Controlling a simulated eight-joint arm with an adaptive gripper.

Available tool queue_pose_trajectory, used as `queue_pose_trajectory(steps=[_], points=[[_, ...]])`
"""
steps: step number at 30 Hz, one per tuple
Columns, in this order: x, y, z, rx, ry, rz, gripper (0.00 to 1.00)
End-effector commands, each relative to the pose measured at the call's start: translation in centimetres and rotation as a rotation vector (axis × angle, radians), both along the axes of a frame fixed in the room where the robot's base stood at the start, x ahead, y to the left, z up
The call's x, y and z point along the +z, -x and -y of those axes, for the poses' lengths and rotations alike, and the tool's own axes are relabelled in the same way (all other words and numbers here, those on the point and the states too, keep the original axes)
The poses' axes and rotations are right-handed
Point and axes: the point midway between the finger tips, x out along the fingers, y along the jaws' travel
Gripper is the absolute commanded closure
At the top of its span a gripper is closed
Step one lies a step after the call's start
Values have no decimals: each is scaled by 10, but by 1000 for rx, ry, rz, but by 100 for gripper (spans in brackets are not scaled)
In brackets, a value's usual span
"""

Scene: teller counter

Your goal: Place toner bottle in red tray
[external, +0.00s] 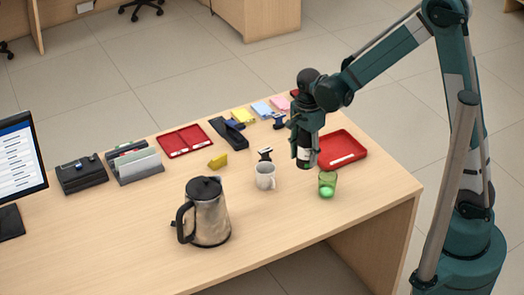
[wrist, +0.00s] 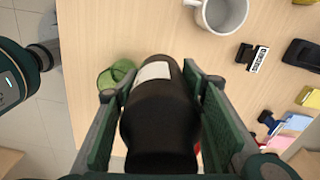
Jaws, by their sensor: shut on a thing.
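My gripper (external: 303,132) is shut on the toner bottle (external: 305,158), a dark bottle with a pale label. It holds the bottle roughly upright at the left side of a red tray (external: 352,140); I cannot tell its exact height above the counter. In the wrist view the bottle (wrist: 160,115) fills the space between the green fingers. The red tray has a pale label on its front and is partly hidden behind the gripper and bottle. A second red tray (external: 184,140), divided in two, lies further left.
A green glass (external: 328,183) stands close in front of the bottle, and a white mug (external: 265,176) is to its left. A kettle (external: 208,215), a yellow block (external: 218,161), stamps and a black stapler (external: 230,132) are also on the counter. The right front corner is clear.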

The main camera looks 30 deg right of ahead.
Motion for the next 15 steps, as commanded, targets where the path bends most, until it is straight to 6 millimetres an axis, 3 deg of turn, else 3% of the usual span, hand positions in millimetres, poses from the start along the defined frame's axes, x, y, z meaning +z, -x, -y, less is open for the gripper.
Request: queue_pose_trajectory(steps=[15], points=[[2, -66, 107, -19, 0, 1, 78]])
